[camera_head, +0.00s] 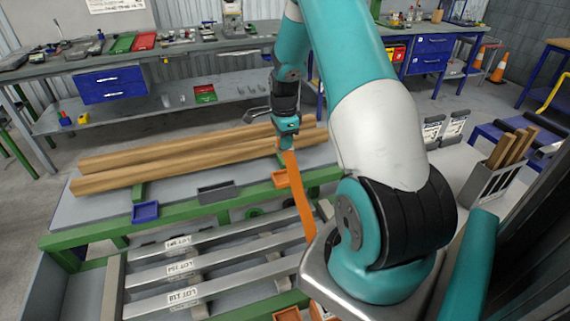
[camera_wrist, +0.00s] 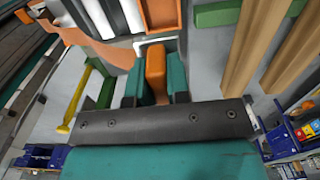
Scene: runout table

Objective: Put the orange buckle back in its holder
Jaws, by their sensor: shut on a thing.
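My gripper (camera_head: 287,147) is over the far part of the runout table, pointing down near the right ends of the timber beams. It is shut on the orange buckle (camera_wrist: 155,72), which sits between the two teal fingers in the wrist view. An orange strap (camera_head: 301,200) runs from the gripper down toward the front right of the table. A small orange tray (camera_head: 280,179) lies on the table just below and left of the gripper; it also shows at the top of the wrist view (camera_wrist: 161,29). I cannot tell which thing is the buckle's holder.
Two long timber beams (camera_head: 170,164) lie along the back of the table. A blue tray (camera_head: 145,212) and a grey tray (camera_head: 217,192) are along its front part. Labelled metal bars (camera_head: 185,266) lie nearer me. A bin with wood offcuts (camera_head: 487,187) stands at right.

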